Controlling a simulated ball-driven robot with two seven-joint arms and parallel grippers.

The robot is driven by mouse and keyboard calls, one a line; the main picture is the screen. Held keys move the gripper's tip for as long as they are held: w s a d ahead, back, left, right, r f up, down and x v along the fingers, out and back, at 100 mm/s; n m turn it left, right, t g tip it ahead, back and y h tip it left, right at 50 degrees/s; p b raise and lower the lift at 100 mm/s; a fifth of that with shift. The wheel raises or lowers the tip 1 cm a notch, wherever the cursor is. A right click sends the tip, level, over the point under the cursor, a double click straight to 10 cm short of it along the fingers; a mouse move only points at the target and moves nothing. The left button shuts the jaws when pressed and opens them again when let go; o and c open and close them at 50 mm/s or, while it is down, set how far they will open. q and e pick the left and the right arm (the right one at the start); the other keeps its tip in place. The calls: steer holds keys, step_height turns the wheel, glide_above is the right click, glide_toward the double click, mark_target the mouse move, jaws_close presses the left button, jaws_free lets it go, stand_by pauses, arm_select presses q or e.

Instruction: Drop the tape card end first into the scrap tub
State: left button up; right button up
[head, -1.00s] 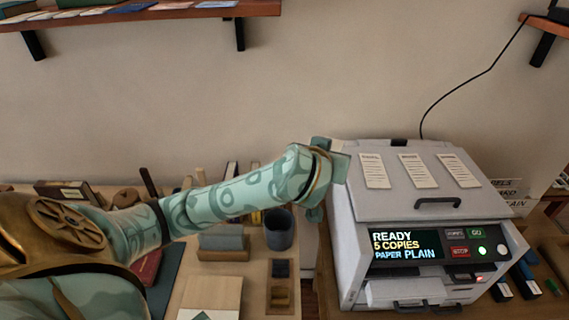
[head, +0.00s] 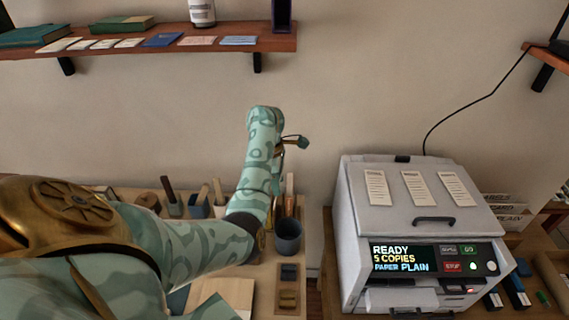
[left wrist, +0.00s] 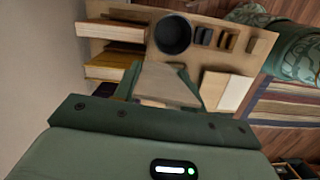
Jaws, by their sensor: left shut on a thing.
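My left gripper (head: 297,143) is raised in front of the wall, above and behind the bench, left of the copier. In the left wrist view its dark green fingers (left wrist: 163,88) are shut on a flat grey-brown piece, which appears to be the tape card (left wrist: 165,80). The card hardly shows in the head view, so its tilt is unclear there. A dark round tub (head: 288,236), seemingly the scrap tub, stands on the bench below the gripper. In the left wrist view the tub (left wrist: 173,34) lies beyond the card, apart from it. My right gripper is not in view.
The copier (head: 415,225) stands right of the tub, across a gap. Upright tools (head: 190,202) stand along the bench's back left. A small dark-and-tan holder (head: 288,288) lies in front of the tub. A wall shelf (head: 180,44) hangs above left.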

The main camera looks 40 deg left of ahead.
arm_select(q)
steer(key=shift+n+t+h, duration=0.3)
steer(key=shift+n+t, duration=0.1)
steer(key=shift+n, duration=0.1)
steer(key=d+f, duration=0.1)
steer(key=d, duration=0.1)
steer(key=s+d+f, duration=0.1)
steer(key=d, duration=0.1)
steer(key=shift+f, duration=0.3)
steer(key=shift+p, duration=0.3)
steer(key=s+a+b+x, duration=0.1)
steer(key=b+x, duration=0.5)
steer(key=x, duration=0.3)
steer(key=shift+a+f, duration=0.15)
steer(key=shift+a, duration=0.05)
steer(key=o, duration=1)
